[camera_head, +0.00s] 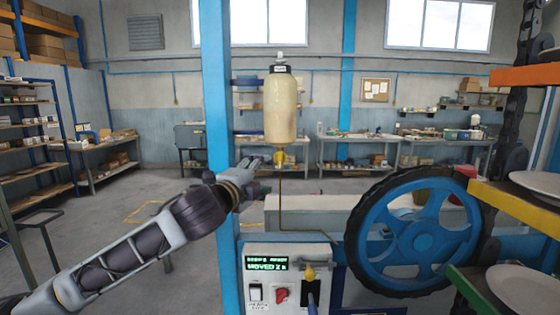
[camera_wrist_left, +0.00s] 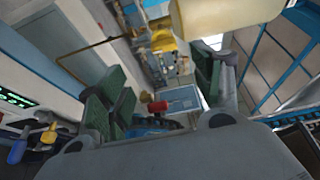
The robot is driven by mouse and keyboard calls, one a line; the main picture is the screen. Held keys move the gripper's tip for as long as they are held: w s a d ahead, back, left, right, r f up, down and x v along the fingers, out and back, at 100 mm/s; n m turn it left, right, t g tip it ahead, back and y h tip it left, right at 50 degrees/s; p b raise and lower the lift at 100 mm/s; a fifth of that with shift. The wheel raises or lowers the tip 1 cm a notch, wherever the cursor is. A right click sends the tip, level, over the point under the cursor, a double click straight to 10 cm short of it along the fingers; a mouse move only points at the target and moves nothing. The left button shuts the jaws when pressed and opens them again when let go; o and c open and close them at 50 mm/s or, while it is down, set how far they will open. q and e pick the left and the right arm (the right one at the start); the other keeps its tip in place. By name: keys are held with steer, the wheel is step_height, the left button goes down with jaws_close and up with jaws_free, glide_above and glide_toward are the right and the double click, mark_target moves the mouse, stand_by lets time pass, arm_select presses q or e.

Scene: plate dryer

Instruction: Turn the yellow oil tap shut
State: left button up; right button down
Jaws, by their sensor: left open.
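The yellow oil tap (camera_head: 281,158) sits under the cream oil bottle (camera_head: 280,108), with a thin brown pipe running down from it. In the left wrist view a yellow part (camera_wrist_left: 162,40) beside the bottle's end (camera_wrist_left: 222,14) looks like this tap. My left gripper (camera_head: 252,164) is just left of the tap in the head view, close below the bottle. In the wrist view its green-padded fingers (camera_wrist_left: 157,86) are spread apart with nothing held between them. I cannot tell whether a finger touches the tap. My right gripper does not show.
A blue post (camera_head: 216,100) stands behind my left arm. A large blue wheel (camera_head: 418,232) and plate racks (camera_head: 515,205) fill the right side.

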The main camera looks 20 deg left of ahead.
mark_target(279, 161)
arm_select(q)
steer(key=shift+s+r, duration=0.1)
steer(key=shift+r, duration=0.2)
steer(key=shift+w+d+p, duration=0.25)
steer(key=shift+w+p, duration=0.4)
steer(key=shift+w, duration=1.65)
steer(key=shift+w+d+p, duration=0.3)
steer(key=shift+w+p, duration=0.4)
steer(key=shift+w, duration=1.6)
steer(key=shift+w+d+p, duration=0.25)
steer(key=shift+w+p, duration=0.4)
steer(key=shift+w, duration=1.65)
steer(key=c, duration=1)
steer(key=shift+c, duration=0.2)
